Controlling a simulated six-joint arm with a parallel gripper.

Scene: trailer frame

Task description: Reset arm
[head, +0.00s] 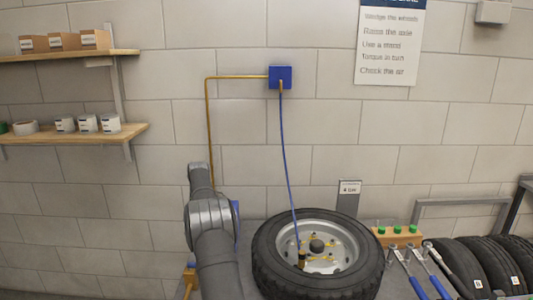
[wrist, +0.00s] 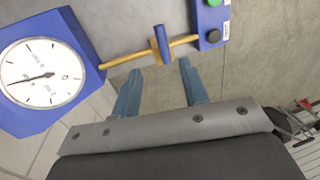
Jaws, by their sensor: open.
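My gripper (wrist: 160,66) is open in the wrist view, with two blue-grey fingers apart and nothing between them. Just beyond the fingertips is a blue valve handle (wrist: 162,45) across a yellow pipe; the fingers look apart from it. In the head view my grey arm stands left of the tyre, and it hides the gripper. A blue gauge (wrist: 40,70) with a white dial and a black needle is at the left of the wrist view.
A blue button box (wrist: 208,25) with green and dark buttons is beyond the right finger. A tyre (head: 268,262) lies flat, with a blue hose (head: 287,160) running down to it. Green-topped parts (head: 397,230), blue-handled tools (head: 413,286) and upright tyres (head: 460,268) are at right. Shelves (head: 75,137) hang at left.

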